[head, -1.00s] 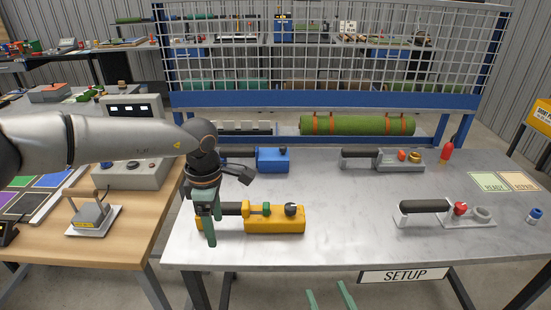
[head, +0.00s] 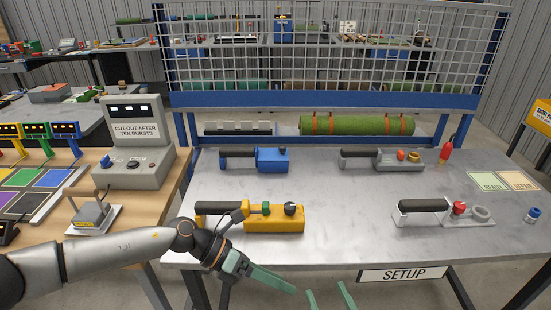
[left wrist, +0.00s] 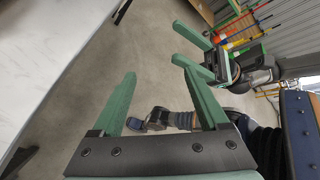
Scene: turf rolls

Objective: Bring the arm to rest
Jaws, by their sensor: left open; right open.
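My left gripper (head: 268,279) hangs low in front of the table's front left corner, with its green fingers pointing right. It is open, and nothing shows between its fingers (left wrist: 155,70) in the left wrist view. My left arm comes in low from the left, in front of the wooden bench. My right gripper (head: 331,298) shows only its green fingertips at the bottom edge of the head view. They are apart and empty; the rest of it is out of frame there.
A yellow tool (head: 275,222) with a black handle lies on the grey table (head: 350,225), just behind my left gripper. The wooden bench (head: 150,232) stands left. Floor shows below the left gripper.

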